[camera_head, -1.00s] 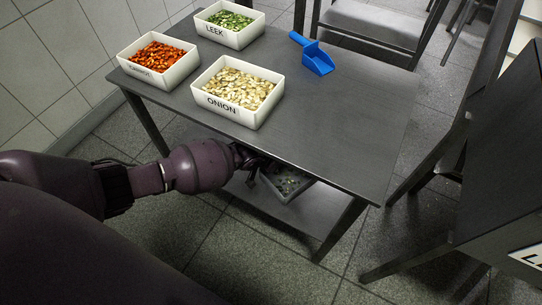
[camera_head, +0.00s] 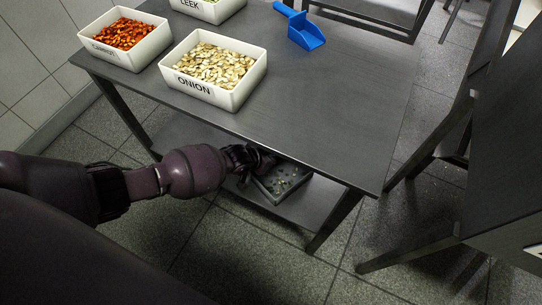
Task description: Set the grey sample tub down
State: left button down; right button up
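The grey sample tub (camera_head: 277,199) holds small pale and greenish pieces. It is at the lower shelf (camera_head: 314,203) of the steel table, partly under the tabletop's front edge. My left gripper (camera_head: 258,163) is at the tub's back left side, close to its rim. The fingers are dark and partly hidden by the table edge, so I cannot tell whether they are shut on the rim. I cannot tell whether the tub's base touches the shelf. My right gripper is out of view.
The steel tabletop (camera_head: 330,120) carries white bins of carrot (camera_head: 103,51), onion (camera_head: 193,88) and leek (camera_head: 186,5), and a blue scoop (camera_head: 305,36). A table leg (camera_head: 333,222) stands right of the tub. Dark panels stand at the right.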

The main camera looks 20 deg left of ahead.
pick_arm(q)
jog(key=shift+w+r, duration=0.1)
jog(key=shift+r, duration=0.05)
jog(key=c, duration=1.8)
grip_release()
jog(key=shift+f, duration=0.25)
jog(key=o, duration=0.5)
jog(key=shift+r, duration=0.1)
